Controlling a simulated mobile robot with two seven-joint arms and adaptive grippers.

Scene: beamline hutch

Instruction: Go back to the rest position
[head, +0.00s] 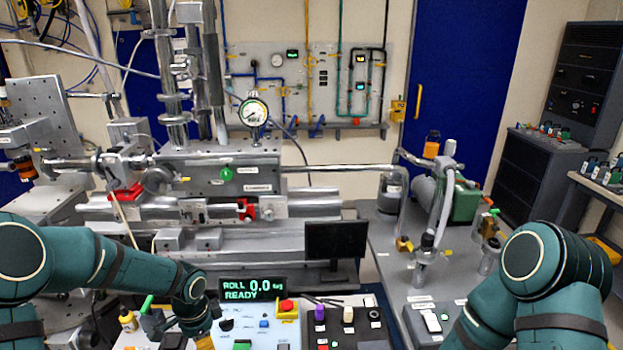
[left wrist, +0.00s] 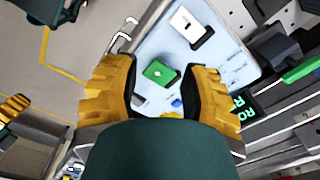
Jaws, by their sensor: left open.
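My left arm comes in from the left in the head view, and its gripper is mostly cut off at the bottom edge. In the left wrist view my left gripper (left wrist: 165,92) is open, with two yellow ribbed fingers and nothing held. Between and beyond them is a pale blue control panel (left wrist: 215,62) with a green button (left wrist: 158,72). I cannot tell the gap to it. My right arm is at the lower right of the head view, its gripper out of frame. A yellow ribbed finger (left wrist: 12,108) at the left wrist view's left edge looks like my right gripper's.
A display (head: 252,289) reads ROLL 0.0, READY behind the panel. A red button on a yellow box (head: 286,308), a dark control box (head: 345,325) and a black monitor (head: 336,240) stand nearby. The metal beamline assembly (head: 215,170) is behind. Floor (left wrist: 45,90) shows beside the panel.

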